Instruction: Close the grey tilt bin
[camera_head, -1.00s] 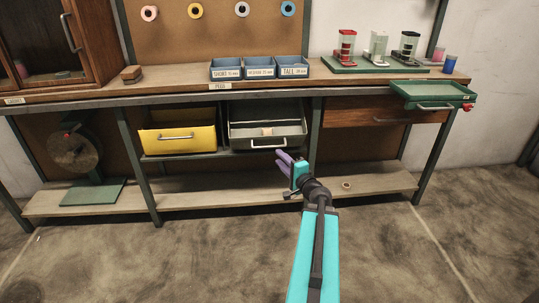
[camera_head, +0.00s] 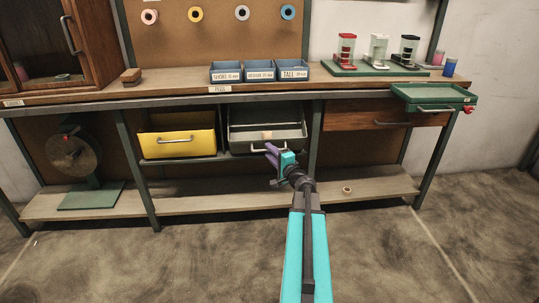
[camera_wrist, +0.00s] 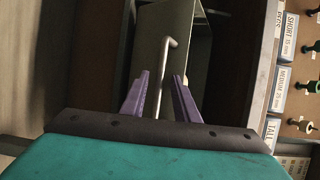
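The grey tilt bin (camera_head: 292,134) hangs under the bench, tipped out with its inside showing. A small tan item (camera_head: 267,135) lies in it. Its bar handle is on the front, partly hidden by my gripper in the head view. My gripper (camera_head: 269,152) has purple fingers and is at this handle. In the wrist view the two fingers (camera_wrist: 162,80) are apart, with the handle (camera_wrist: 166,62) running between them. I cannot tell whether either finger touches it. The bin's front panel (camera_wrist: 150,38) shows beyond the fingers.
A yellow bin (camera_head: 178,144) is to the left of the grey one. A bench post (camera_head: 313,135) stands close on the right, then a wooden drawer (camera_head: 355,115). The lower shelf (camera_head: 225,201) runs below. Blue labelled bins (camera_head: 260,71) stand on the benchtop.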

